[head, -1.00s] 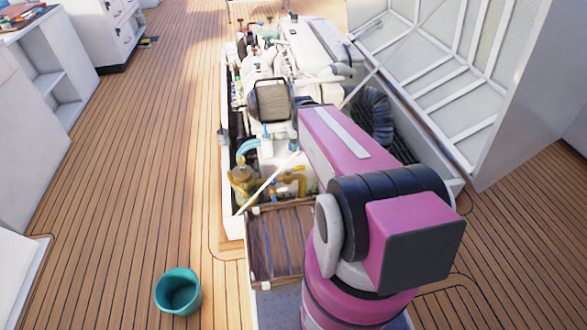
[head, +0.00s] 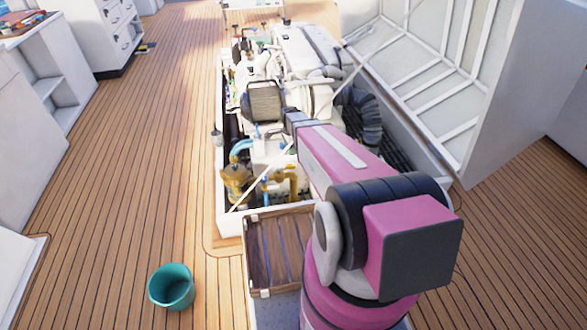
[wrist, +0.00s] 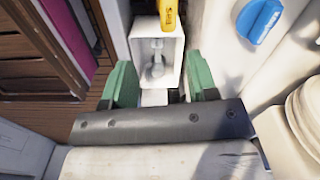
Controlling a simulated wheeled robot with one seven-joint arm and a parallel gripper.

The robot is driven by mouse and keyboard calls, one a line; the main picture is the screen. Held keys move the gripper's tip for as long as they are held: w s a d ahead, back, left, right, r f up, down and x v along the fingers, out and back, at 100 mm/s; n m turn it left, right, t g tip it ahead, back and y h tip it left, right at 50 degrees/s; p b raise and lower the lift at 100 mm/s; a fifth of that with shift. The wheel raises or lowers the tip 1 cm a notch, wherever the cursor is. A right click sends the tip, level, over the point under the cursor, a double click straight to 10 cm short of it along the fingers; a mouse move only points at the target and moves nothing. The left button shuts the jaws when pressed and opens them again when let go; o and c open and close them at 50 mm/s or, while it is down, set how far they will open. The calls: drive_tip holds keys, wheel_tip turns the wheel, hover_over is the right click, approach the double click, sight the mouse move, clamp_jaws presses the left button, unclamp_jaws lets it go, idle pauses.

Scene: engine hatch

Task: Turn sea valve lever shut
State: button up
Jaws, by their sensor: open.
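In the wrist view my gripper (wrist: 158,66) is open, with its two green fingers apart. A white box-like fitting with a grey round part (wrist: 155,68) shows between and beyond the fingers; I cannot tell whether they touch it. A yellow lever-like piece (wrist: 168,14) stands above it at the top edge, cut off by the frame. A blue handle or cap (wrist: 260,20) is at the upper right. I cannot tell for sure which is the sea valve lever. In the head view yellow pipework (head: 291,184) sits in the hatch's near end; my arm hides my gripper there.
The engine (head: 300,50) fills the open hatch. A thin pale strut crosses over it to the raised lid (head: 430,70) at right. A brass strainer-like body (head: 236,182) stands near the hatch's left edge. A teal bucket (head: 171,287) is on the open deck at left.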

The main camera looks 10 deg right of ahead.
sight(291, 165)
drive_tip(key=f, duration=0.4)
drive_tip(key=w+f+m, duration=0.1)
drive_tip(key=f, duration=0.3)
drive_tip(key=f+m, duration=0.1)
drive_tip(key=f, duration=0.3)
drive_tip(key=shift+w+d+f, duration=0.15)
drive_tip(key=shift+f, duration=0.15)
clamp_jaws()
